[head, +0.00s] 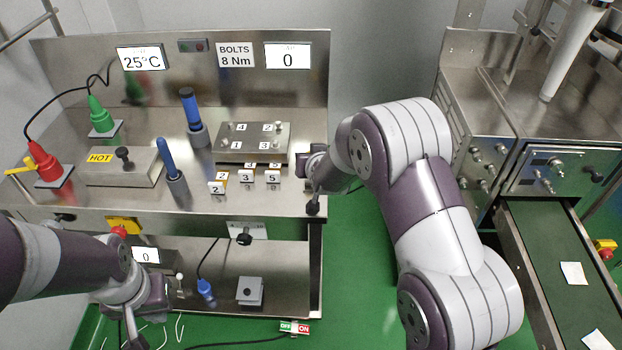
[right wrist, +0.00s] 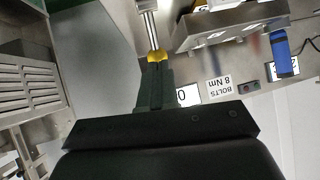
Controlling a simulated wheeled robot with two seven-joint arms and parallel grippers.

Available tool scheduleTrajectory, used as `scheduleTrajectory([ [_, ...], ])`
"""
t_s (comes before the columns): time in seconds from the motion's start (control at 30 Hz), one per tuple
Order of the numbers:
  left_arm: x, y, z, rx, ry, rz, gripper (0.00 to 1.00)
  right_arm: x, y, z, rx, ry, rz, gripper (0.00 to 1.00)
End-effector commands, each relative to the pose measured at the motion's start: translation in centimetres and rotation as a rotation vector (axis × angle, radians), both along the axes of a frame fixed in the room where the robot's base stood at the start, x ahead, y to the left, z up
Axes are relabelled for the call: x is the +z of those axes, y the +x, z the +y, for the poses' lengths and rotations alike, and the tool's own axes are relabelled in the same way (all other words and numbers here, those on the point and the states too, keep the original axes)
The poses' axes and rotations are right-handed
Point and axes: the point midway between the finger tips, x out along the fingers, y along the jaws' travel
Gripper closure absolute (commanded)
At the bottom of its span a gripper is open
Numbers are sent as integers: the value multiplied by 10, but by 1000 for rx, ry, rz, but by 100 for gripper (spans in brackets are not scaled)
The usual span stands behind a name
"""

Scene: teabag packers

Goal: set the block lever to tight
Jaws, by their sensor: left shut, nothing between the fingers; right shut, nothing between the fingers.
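A steel block (head: 225,154) with several bolts numbered 1 to 4 stands on the bench; it also shows in the right wrist view (right wrist: 225,25). A metal rod with a yellow end (right wrist: 157,56) shows in the right wrist view beside the block and may be its lever. I cannot read a tight mark. My right gripper (head: 301,168) is just right of the block. In the right wrist view its shut fingers (right wrist: 156,85) reach up to the yellow end; contact is unclear. My left gripper (head: 132,325) is shut and empty, low at the front left.
Numbered small blocks (head: 246,177) stand before the bolted block. Blue tools (head: 170,160) stand in holders to its left. A hot plate (head: 110,170) with a black knob is further left. A black knob (head: 244,238) sits below the bench edge. A conveyor (head: 545,245) is at right.

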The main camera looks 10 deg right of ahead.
Motion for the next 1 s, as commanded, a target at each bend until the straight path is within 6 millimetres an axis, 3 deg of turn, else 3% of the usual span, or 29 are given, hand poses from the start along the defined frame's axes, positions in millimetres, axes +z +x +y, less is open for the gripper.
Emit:
scheduleTrajectory([
  [0.03,10,0,0,0,0,0,100,6,4,-1,-1,9,30,100],
  [0.3,22,0,0,0,0,0,100,1,15,-4,-1,36,125,100],
  [1.0,25,0,0,0,0,0,100,-1,22,-6,0,34,118,100],
])
